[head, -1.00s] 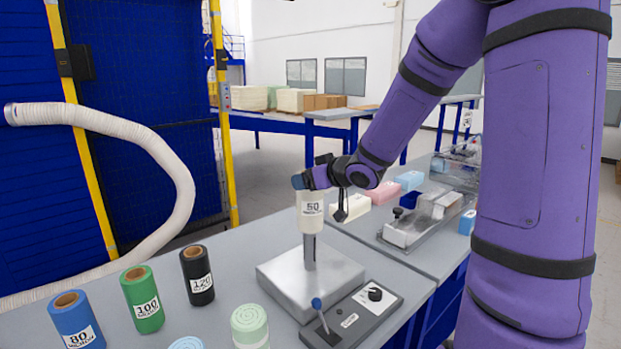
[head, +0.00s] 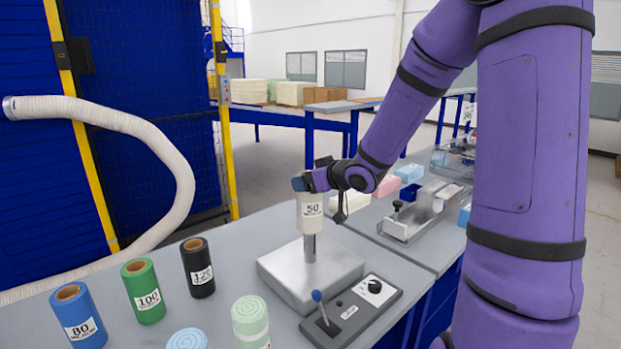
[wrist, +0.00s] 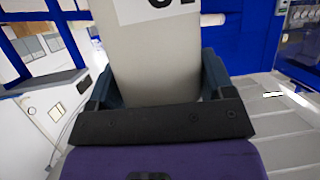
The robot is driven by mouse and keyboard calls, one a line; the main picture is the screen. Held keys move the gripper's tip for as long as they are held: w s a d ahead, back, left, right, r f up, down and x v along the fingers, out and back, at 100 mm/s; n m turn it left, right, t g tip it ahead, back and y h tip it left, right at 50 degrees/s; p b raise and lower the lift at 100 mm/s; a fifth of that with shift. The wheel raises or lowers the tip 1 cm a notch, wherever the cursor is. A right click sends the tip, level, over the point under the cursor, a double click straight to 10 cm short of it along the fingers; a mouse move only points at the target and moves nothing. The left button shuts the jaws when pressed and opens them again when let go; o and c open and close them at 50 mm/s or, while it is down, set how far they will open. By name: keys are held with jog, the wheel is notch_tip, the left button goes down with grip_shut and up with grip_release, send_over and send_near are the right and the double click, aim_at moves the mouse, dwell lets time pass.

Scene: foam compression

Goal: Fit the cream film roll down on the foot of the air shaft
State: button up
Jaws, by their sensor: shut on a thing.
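The cream film roll (head: 311,212), labelled 50, stands upright at the top of the air shaft (head: 310,248), partly hiding it. The bare lower part of the metal shaft shows between the roll's bottom and the grey base block (head: 318,285). The roll is clear of the base. My gripper (head: 308,186) is shut on the roll near its top. In the wrist view the roll (wrist: 150,50) sits between my two dark fingers (wrist: 158,82). The shaft's top is hidden.
Blue (head: 78,315), green (head: 143,291) and black (head: 197,267) film rolls stand at left. Pale green (head: 250,320) and light blue (head: 187,339) rolls stand at the front. A control box (head: 350,309) with a blue-knobbed lever lies before the base. A clear-sided fixture (head: 425,212) stands at right.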

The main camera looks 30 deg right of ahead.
aim_at(320, 206)
jog(key=shift+f, duration=5.25)
dwell(0.3)
jog(key=o, duration=1.5)
jog(key=shift+s+d+r, duration=0.3)
jog(key=shift+s+r, duration=0.65)
jog(key=shift+s, duration=0.1)
jog(key=shift+s+d+r, duration=0.25)
jog(key=shift+s+r, duration=0.65)
jog(key=shift+s, duration=0.1)
jog(key=shift+s+d+r, duration=0.3)
jog(key=shift+s+r, duration=0.65)
jog(key=shift+s, duration=0.1)
